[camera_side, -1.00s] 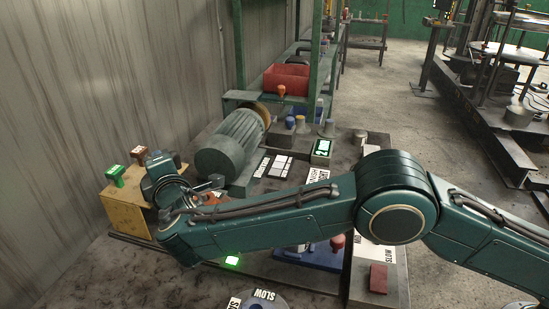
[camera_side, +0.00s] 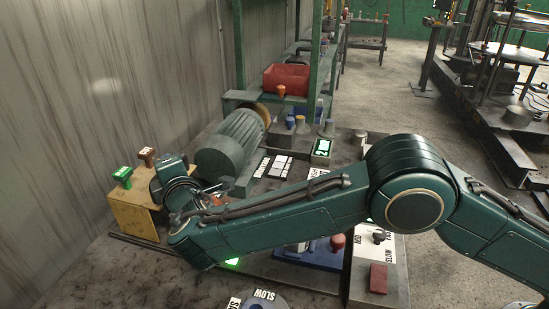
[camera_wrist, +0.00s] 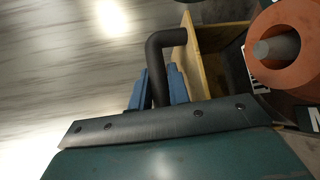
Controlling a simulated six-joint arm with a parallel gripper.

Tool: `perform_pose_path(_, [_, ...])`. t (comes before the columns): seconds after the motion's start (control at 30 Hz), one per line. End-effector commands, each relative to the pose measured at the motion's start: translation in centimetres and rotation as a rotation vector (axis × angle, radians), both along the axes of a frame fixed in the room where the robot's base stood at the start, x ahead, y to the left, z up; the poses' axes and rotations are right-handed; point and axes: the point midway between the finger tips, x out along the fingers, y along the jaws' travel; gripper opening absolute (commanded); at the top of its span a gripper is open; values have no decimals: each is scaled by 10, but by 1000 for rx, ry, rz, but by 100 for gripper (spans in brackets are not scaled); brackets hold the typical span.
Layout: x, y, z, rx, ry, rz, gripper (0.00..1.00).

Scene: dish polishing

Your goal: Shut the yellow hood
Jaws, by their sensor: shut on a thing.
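The yellow hood (camera_side: 130,215) is a box-like cover at the left of the bench, beside the grey wall, in the side view. In the wrist view its yellow wall (camera_wrist: 188,50) stands edge-on, with a dark hollow beside it. A black bent handle (camera_wrist: 166,42) runs along the hood's edge. My gripper (camera_wrist: 158,78) has its blue fingers closed on both sides of this handle. In the side view my wrist covers the fingers and the hood's right side. How far the hood stands open is hard to tell.
An orange disc (camera_wrist: 290,48) on a grey shaft is right of the hood in the wrist view. A green motor (camera_side: 228,150) stands close behind my wrist. Green (camera_side: 122,176) and brown (camera_side: 147,155) knobs rise at the hood's top. A blue fixture (camera_side: 318,252) lies below my arm.

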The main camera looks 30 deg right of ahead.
Motion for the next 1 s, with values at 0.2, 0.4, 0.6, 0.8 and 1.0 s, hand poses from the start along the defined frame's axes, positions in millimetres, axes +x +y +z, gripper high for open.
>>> perform_pose_path(0.2, [-14, -12, -1, -3, 3, 1, 0])
perform_pose_path(0.4, [-26, -25, -1, -4, 4, 1, 0])
perform_pose_path(0.6, [-39, -38, -2, -3, 4, 2, 0])
perform_pose_path(0.8, [-53, -52, -1, -4, 4, 1, 0])
perform_pose_path(1.0, [-68, -66, -2, -4, 4, 2, 0])
